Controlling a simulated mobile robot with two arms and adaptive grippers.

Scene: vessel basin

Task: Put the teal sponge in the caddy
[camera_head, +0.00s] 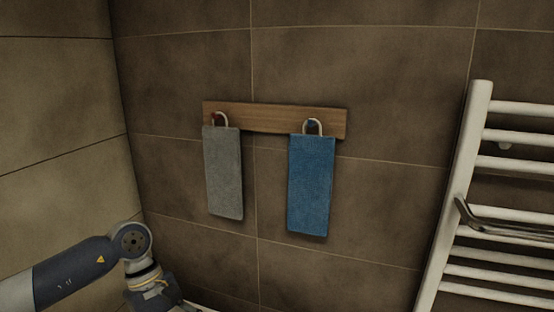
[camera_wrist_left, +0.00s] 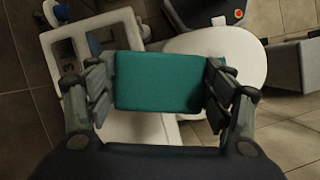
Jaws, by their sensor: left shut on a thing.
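The teal sponge (camera_wrist_left: 158,82) is a flat block in the middle of the left wrist view. My left gripper (camera_wrist_left: 160,88) is shut on it, with one finger at each short end. The sponge is held above the things below it. A pale object with square openings (camera_wrist_left: 66,50) lies beneath and to the left of it; I cannot tell whether this is the caddy. In the head view only my left arm's lower links show at bottom left, and the sponge is out of sight. My right gripper is in neither view.
A wooden rail (camera_head: 264,118) on the brown tiled wall carries a grey towel (camera_head: 223,172) and a blue towel (camera_head: 311,185) on hooks. A white towel radiator (camera_head: 456,200) stands at right, with a metal bar in front. Tiled floor (camera_wrist_left: 22,125) shows in the wrist view.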

